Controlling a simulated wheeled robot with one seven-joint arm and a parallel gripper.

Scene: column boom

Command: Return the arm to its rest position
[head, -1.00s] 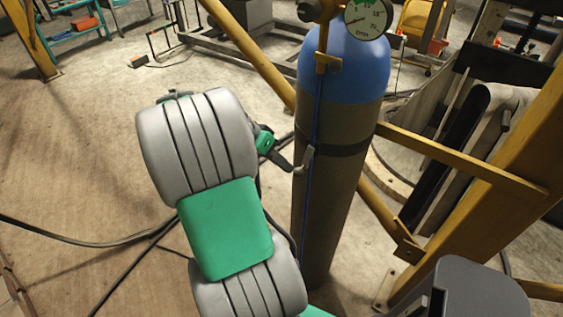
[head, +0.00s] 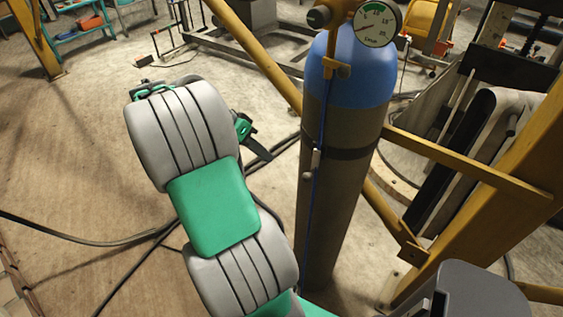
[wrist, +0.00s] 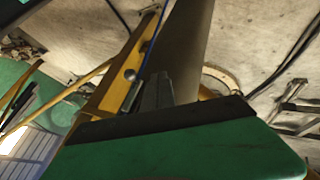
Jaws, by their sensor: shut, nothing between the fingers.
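My arm, in grey and green segments, rises from the bottom of the head view, left of the gas cylinder. My gripper (head: 266,155) shows partly behind the arm as a green body with dark fingers pointing toward the cylinder. A gap of floor shows between it and the cylinder in the picture. In the wrist view my gripper (wrist: 158,80) shows as narrow grey fingers together beyond the green housing, with nothing held. The rest of the gripper is hidden by the arm.
The tall cylinder (head: 338,200) with a blue top, a gauge (head: 377,24) and a thin blue line stands right of the arm. Yellow beams (head: 465,165) stand behind and right of it. Black cables (head: 80,243) lie on the floor. Open floor lies to the left.

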